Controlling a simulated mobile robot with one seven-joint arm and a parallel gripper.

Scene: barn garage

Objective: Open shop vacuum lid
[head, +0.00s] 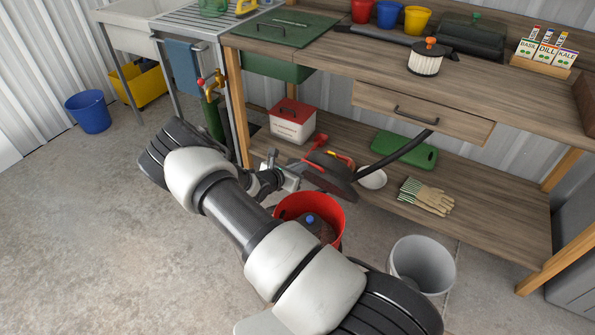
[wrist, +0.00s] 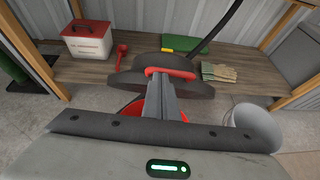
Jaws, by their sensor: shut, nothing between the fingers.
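The shop vacuum has a red tank (head: 330,211) on the floor in front of the bench. Its dark lid (head: 330,180) is tilted up off the rim, so part of the tank's inside shows, with a dark part and a blue knob in it. In the wrist view, the lid (wrist: 133,83) carries a red handle (wrist: 181,73), and a bit of the red tank (wrist: 134,108) shows below. My gripper (wrist: 161,82) is shut and empty, its fingertips at the handle; whether they touch it I cannot tell. My arm hides part of the tank in the head view.
The workbench (head: 480,205) stands behind, its lower shelf holding a red-and-white box (head: 292,123), a green board (head: 404,151) and gloves (head: 427,197). A black hose (head: 395,155) rises from the lid. A grey bin (head: 422,264) stands right of the tank.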

